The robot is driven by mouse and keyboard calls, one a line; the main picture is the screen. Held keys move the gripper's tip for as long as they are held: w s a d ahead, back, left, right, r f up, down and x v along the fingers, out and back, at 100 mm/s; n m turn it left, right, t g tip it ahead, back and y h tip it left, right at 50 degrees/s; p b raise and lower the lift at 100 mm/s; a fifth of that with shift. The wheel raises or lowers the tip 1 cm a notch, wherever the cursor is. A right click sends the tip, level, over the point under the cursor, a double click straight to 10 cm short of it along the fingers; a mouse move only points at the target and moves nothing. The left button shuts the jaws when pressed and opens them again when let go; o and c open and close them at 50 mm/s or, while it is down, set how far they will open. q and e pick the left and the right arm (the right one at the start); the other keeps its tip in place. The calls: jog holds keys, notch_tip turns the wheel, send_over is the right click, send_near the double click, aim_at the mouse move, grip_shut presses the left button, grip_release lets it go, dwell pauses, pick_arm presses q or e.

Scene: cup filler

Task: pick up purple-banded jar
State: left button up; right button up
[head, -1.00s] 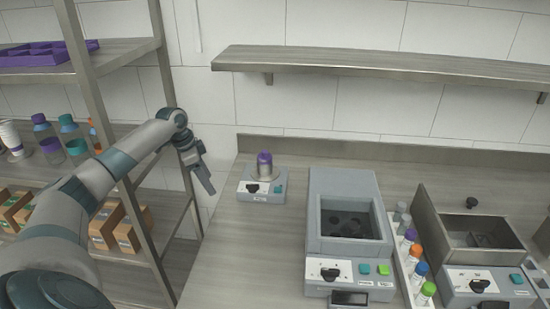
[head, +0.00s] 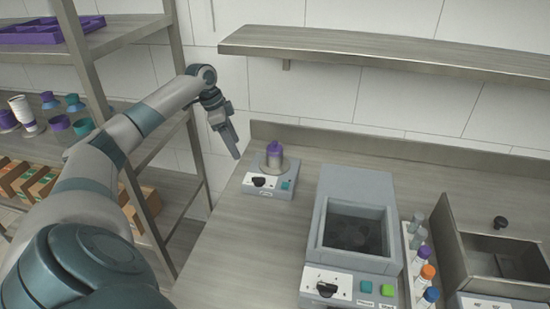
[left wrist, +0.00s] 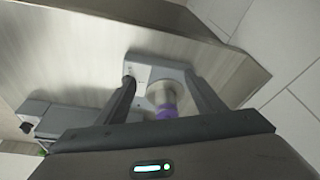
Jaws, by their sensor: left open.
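A small clear jar with a purple top (head: 275,152) stands upright on a small grey device with a dial (head: 270,184) on the counter. In the left wrist view the purple part of the jar (left wrist: 166,111) appears between my two fingers, with the device (left wrist: 150,74) beyond it. My left gripper (head: 235,152) is open and empty. In the head view it hangs to the left of the jar and above counter height, apart from it. It also shows in the left wrist view (left wrist: 159,79). My right gripper is in neither view.
A larger grey machine (head: 350,185) stands right of the small device, then a rack of capped vials (head: 408,262) and an open metal basin (head: 458,245). A wall shelf (head: 380,52) runs above. A shelf post (head: 190,110) is close to my left arm.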

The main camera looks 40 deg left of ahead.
aim_at(273, 148)
pick_arm(q)
jog(key=w+d+p, duration=0.1)
jog(key=w+d, duration=0.1)
jog(key=w+d+p, duration=0.1)
jog(key=w+d, duration=0.1)
jog(key=w, duration=0.1)
jog(key=w+d+p, duration=0.1)
jog(key=w+d, duration=0.1)
jog(key=shift+w+d+r+p, duration=0.1)
jog(key=shift+w+p, duration=0.25)
jog(key=shift+w, duration=0.05)
jog(key=shift+w+d, duration=0.3)
jog(key=shift+w, duration=0.05)
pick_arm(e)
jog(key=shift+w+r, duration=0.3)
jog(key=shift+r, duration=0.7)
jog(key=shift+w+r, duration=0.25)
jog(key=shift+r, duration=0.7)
pick_arm(q)
jog(key=shift+w+d+p, duration=0.3)
jog(key=shift+w+d, duration=0.05)
jog(key=shift+w, duration=0.05)
jog(key=p+x, duration=0.1)
jog(key=x, duration=0.3)
jog(key=shift+p, duration=0.3)
jog(key=shift+w+f, duration=0.15)
jog(key=shift+f, duration=0.5)
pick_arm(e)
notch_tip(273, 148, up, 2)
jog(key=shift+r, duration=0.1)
